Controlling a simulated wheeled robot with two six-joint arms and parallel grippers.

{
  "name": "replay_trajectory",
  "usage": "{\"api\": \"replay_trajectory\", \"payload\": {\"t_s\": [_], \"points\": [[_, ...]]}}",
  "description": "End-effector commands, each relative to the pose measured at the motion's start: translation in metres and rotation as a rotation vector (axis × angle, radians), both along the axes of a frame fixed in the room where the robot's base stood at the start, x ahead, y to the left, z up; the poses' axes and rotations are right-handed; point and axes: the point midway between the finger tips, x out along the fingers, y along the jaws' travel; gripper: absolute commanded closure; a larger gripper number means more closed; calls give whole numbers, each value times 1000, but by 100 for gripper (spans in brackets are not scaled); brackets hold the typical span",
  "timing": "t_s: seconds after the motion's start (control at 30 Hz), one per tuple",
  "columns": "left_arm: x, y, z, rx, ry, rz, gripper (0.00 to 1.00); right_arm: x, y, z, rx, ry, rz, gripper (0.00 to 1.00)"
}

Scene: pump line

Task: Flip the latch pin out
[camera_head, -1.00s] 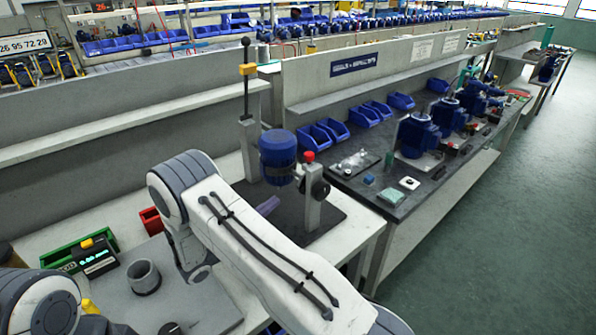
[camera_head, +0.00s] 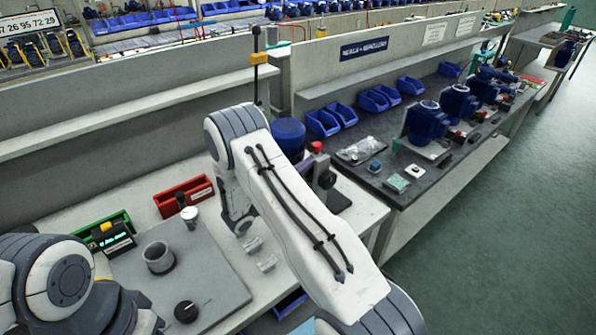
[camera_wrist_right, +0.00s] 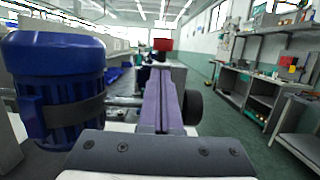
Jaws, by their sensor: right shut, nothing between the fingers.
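The blue motor (camera_head: 289,137) stands in a fixture on the bench, partly hidden by my right arm. Beside it is a grey post with a red cap (camera_head: 315,147). In the right wrist view the motor (camera_wrist_right: 55,85) is close on the left, with a dark band around it. The red cap (camera_wrist_right: 163,45) shows beyond my right gripper (camera_wrist_right: 163,72), whose purple fingers are shut and empty. A black round knob (camera_wrist_right: 193,107) lies just right of the fingers. I cannot tell whether the fingers touch the post. The latch pin cannot be made out clearly. My left gripper is not in view.
A red bin (camera_head: 172,203) and a green bin (camera_head: 88,236) stand on the bench at left. A grey cup (camera_head: 158,257) and a black knob (camera_head: 186,312) are on a grey mat. Small grey parts (camera_head: 266,263) lie near my right arm.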

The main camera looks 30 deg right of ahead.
Motion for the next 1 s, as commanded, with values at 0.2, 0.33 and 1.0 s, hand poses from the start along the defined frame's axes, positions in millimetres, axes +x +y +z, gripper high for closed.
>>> {"api": "replay_trajectory", "payload": {"t_s": [0.2,0.33,1.0], "points": [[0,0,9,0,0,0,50,0,0,15,1,2,0,100],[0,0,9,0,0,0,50,0,0,16,1,2,0,100],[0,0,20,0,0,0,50,0,1,38,-1,1,-1,100]]}}
